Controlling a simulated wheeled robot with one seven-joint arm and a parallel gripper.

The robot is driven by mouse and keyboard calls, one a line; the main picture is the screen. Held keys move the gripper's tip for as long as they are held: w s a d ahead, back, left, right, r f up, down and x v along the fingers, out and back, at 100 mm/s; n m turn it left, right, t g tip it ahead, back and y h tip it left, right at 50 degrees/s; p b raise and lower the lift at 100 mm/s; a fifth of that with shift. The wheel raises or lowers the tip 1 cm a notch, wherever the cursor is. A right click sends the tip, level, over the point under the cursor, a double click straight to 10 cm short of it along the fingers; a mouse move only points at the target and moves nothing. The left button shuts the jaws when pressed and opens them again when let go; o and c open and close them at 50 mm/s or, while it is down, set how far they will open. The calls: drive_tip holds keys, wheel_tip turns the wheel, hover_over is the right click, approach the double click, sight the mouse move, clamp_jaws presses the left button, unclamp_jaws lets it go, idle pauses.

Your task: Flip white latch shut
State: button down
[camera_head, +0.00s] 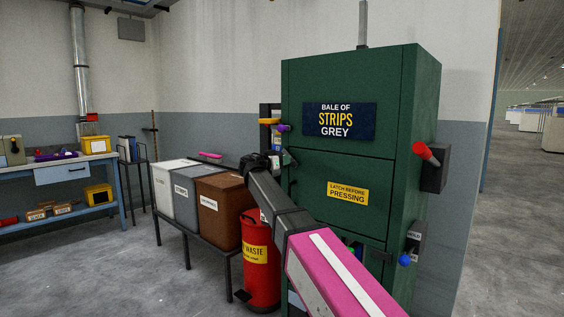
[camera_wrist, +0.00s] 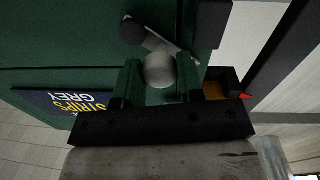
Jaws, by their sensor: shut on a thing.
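The white latch shows in the wrist view as a pale round knob (camera_wrist: 159,71) by a flat grey lever with a dark round pivot (camera_wrist: 132,31), against the green press (camera_head: 345,155). My gripper (camera_wrist: 159,84) has its two fingers on either side of the knob and is shut on it. In the head view my gripper (camera_head: 272,161) is at the left front edge of the green press, and a small grey piece of the latch (camera_head: 290,157) shows beside it. My wrist and fingers hide most of the latch there.
A purple knob (camera_head: 284,128) and a yellow part (camera_head: 268,121) sit just above my gripper. A red-knobbed lever (camera_head: 423,151) and a blue knob (camera_head: 405,260) are on the press's right side. Bins (camera_head: 222,205) and a red waste can (camera_head: 261,265) stand left, below my arm.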

drive_tip(key=shift+w+a+f+n+t, duration=0.1)
drive_tip(key=shift+f+n, duration=0.3)
drive_tip(key=shift+n, duration=0.9)
drive_tip(key=shift+w+a+f+n+t, duration=0.1)
drive_tip(key=shift+f+n, duration=0.25)
drive_tip(key=shift+n, duration=0.95)
drive_tip(key=shift+a+f+n+t, duration=0.1)
drive_tip(key=shift+f+n, duration=0.3)
drive_tip(key=shift+n, duration=0.9)
drive_tip(key=c, duration=0.7)
unclamp_jaws()
drive_tip(key=shift+c, duration=0.2)
drive_tip(key=shift+s, duration=0.1)
drive_tip(key=v, duration=1)
drive_tip(key=shift+s+a, duration=0.2)
drive_tip(key=shift+a, duration=0.05)
